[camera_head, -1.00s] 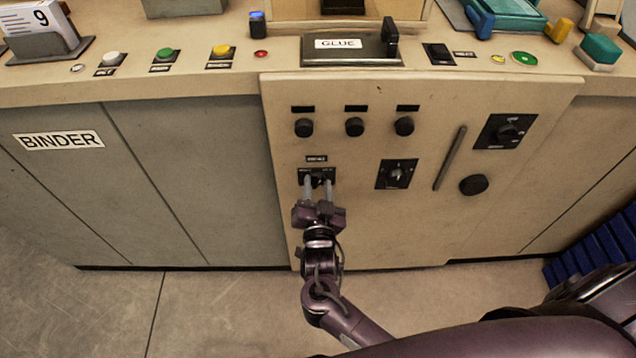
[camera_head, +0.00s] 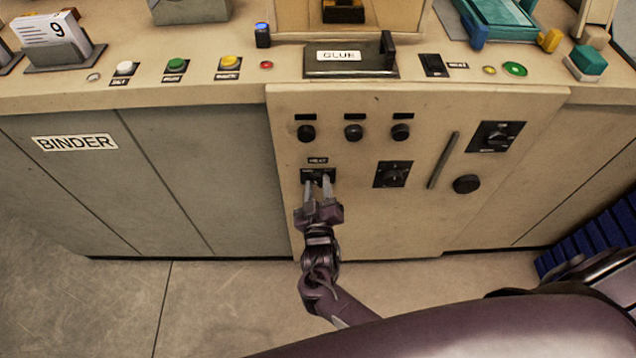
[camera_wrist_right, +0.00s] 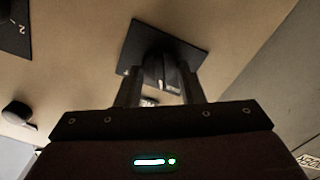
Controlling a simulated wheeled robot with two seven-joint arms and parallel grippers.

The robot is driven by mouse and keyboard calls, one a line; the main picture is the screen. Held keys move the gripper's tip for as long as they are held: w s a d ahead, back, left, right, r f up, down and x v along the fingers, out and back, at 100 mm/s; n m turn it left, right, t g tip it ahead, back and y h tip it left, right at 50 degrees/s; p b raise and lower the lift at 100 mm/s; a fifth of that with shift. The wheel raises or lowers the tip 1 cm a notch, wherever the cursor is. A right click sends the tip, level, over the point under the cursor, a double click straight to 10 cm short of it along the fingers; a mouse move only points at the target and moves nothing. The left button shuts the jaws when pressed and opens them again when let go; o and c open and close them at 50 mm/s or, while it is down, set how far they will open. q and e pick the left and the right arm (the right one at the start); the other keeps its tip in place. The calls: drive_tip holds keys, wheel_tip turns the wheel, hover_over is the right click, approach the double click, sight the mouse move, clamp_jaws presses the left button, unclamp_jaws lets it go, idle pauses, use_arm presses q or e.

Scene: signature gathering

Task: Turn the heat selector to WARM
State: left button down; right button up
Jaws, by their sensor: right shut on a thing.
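The heat selector is a dark knob (camera_wrist_right: 158,72) on a square black plate (camera_head: 305,173), under a HEAT label (camera_head: 317,160) on the beige front panel. My right gripper (camera_head: 318,182) reaches up to it from below, shut on the knob with one finger on each side. In the right wrist view the plate sits tilted relative to the fingers. The fingers hide most of the knob and its markings in the head view, so the setting cannot be read. My left gripper is out of view.
Several black knobs (camera_head: 353,133) sit above. Another dial (camera_head: 392,174), a slanted handle (camera_head: 443,160) and a round knob (camera_head: 466,184) lie to the right. The counter above carries buttons and a GLUE unit (camera_head: 350,72). The floor (camera_head: 220,300) below is clear.

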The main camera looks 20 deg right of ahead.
drive_tip(key=shift+n+p, duration=0.4)
drive_tip(key=shift+n, duration=0.7)
drive_tip(key=shift+f, duration=0.1)
drive_tip(key=o, duration=1)
drive_tip(key=v, duration=0.7)
drive_tip(key=shift+s+a, duration=0.15)
drive_tip(key=shift+s, duration=0.25)
